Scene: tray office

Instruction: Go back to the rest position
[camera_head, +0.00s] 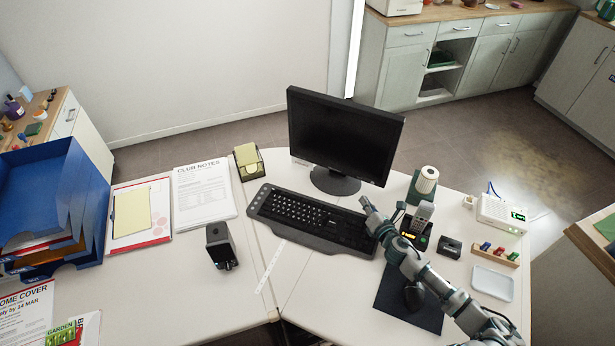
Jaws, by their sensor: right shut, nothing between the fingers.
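My right arm comes in from the lower right, over the mouse mat. My right gripper (367,204) is shut and empty. It appears over the right end of the black keyboard (300,212), in front of the monitor (343,135); whether it touches the keyboard I cannot tell. My left gripper is not in view.
The mouse (414,296) lies on a dark mat (395,304) under my right arm. A desk phone (418,224), a white tray (492,283) and a white box (502,213) stand at right. Blue trays (85,205) stand at left.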

